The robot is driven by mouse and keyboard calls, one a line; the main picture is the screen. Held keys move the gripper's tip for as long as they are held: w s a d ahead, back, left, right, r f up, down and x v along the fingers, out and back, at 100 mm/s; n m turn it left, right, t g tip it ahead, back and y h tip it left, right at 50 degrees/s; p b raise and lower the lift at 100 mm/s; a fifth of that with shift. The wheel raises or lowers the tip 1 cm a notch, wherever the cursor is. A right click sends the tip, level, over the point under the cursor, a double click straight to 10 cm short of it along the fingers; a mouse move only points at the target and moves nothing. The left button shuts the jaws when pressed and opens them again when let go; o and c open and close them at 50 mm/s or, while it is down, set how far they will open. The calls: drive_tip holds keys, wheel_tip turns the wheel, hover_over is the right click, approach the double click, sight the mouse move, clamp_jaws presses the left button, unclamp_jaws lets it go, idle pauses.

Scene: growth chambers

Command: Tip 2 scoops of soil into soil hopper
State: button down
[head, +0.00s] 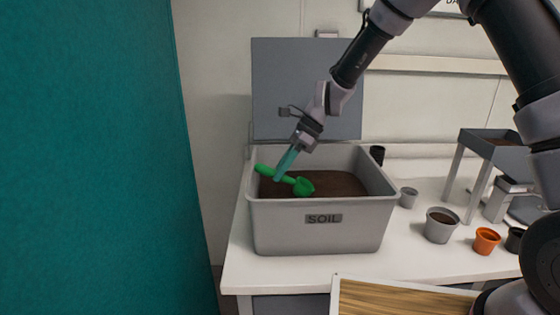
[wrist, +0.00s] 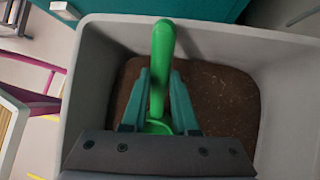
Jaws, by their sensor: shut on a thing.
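A grey bin labelled SOIL (head: 318,235) stands on the white bench with its grey lid (head: 306,90) raised behind it. Dark brown soil (head: 341,184) fills its lower part, and the soil also shows in the wrist view (wrist: 225,95). My gripper (head: 281,176) reaches down into the bin with its teal fingers shut on the green scoop (head: 303,187). The scoop's handle (wrist: 162,50) runs between the fingers in the wrist view. The scoop's bowl is at or just above the soil; I cannot tell whether it holds soil. A grey raised tray (head: 485,142) on legs, with brown contents, may be the soil hopper.
A grey pot with soil (head: 440,227), an orange pot (head: 486,240) and a small grey cup (head: 408,197) stand right of the bin. A black cup (head: 377,154) is behind it. A teal wall (head: 95,160) closes the left. A wood-topped board (head: 400,298) is in front.

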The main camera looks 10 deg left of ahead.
drive_tip(key=shift+f, duration=4.4)
drive_tip(key=r+h, duration=0.1)
drive_tip(key=r, duration=0.2)
drive_tip(key=a+r, duration=0.1)
drive_tip(key=r, duration=0.3)
drive_tip(key=r+h, duration=0.1)
drive_tip(key=r, duration=0.2)
drive_tip(key=shift+s+a+r+t+h, duration=0.2)
drive_tip(key=shift+s+a+t+h, duration=0.1)
drive_tip(key=shift+t, duration=0.1)
drive_tip(key=shift+h, duration=0.7)
drive_tip(key=shift+r, duration=4.25)
